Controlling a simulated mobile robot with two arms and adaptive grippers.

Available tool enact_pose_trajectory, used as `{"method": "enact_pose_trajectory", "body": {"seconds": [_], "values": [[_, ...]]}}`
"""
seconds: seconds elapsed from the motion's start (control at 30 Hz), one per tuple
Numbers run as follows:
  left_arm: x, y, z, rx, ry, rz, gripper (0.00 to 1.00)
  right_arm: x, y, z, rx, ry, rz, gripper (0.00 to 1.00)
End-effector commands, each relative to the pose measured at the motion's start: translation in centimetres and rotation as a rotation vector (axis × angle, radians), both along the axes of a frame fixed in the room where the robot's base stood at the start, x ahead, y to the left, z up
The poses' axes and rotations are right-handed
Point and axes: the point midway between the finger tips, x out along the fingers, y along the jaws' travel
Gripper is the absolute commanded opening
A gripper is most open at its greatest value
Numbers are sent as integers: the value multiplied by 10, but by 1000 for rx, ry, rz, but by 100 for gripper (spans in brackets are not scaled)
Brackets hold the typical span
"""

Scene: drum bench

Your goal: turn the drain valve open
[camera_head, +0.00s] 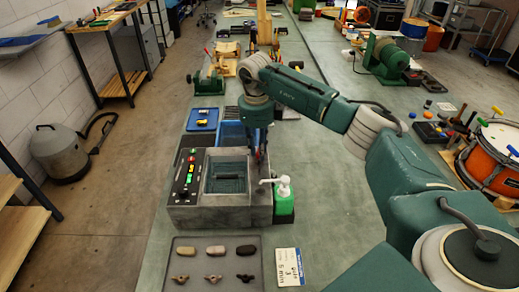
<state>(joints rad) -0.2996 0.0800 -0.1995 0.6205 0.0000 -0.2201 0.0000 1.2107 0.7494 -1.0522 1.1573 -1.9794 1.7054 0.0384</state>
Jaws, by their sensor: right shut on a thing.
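A grey basin unit (228,214) stands on the bench, with a dark sunken tank and a control panel (186,178) on its left. My right arm reaches in from the right, and my right gripper (259,157) points down at the back right rim of the basin. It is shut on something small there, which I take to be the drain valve. The fingers hide most of it, so I cannot tell how far it is turned. A little red shows at the fingertips. My left gripper is not in view.
A green bottle with a white pump top (284,198) stands close at the basin's right. An orange drum (492,152) stands at the right.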

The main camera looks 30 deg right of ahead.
Motion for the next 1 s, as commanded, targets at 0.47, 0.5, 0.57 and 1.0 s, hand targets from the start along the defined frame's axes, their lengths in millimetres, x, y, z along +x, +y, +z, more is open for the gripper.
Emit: {"method": "enact_pose_trajectory", "body": {"seconds": [0.47,0.5,0.57,1.0], "values": [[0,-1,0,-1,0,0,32,3,0,3,1,-8,-250,0],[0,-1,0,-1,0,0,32,3,0,3,1,-9,-260,0],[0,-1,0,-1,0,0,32,3,0,3,1,-8,-270,0],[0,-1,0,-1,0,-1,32,3,0,3,1,-9,-284,0]]}}
